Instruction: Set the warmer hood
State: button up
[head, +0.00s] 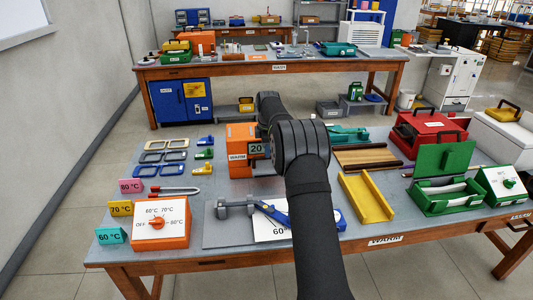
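An orange warmer box (240,136) marked WARM stands at the middle of the near table, with a dark display reading 20. My black arm covers its right side. An orange control box (176,236) with a dial (157,223) sits at the front left; its scale shows OFF and several temperatures, and the exact setting is too small to tell. My gripper is not visible; my arm hides that area.
Pink (131,186), yellow (121,208) and teal (111,236) temperature signs stand at the left edge. A grey clamp-like tool (235,207) is near the card. A yellow tray (366,198), green box (447,193) and red case (428,132) fill the right side.

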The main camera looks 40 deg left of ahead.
notch_tip(320, 180, up, 14)
jog(key=s+d, duration=0.2)
jog(key=shift+f, duration=0.1)
send_over(267, 169)
jog(key=f, duration=1.7)
jog(key=shift+w+a, duration=0.3)
jog(key=shift+a, duration=0.05)
jog(key=shift+s+d, duration=0.4)
dwell(1.5)
dwell(0.5)
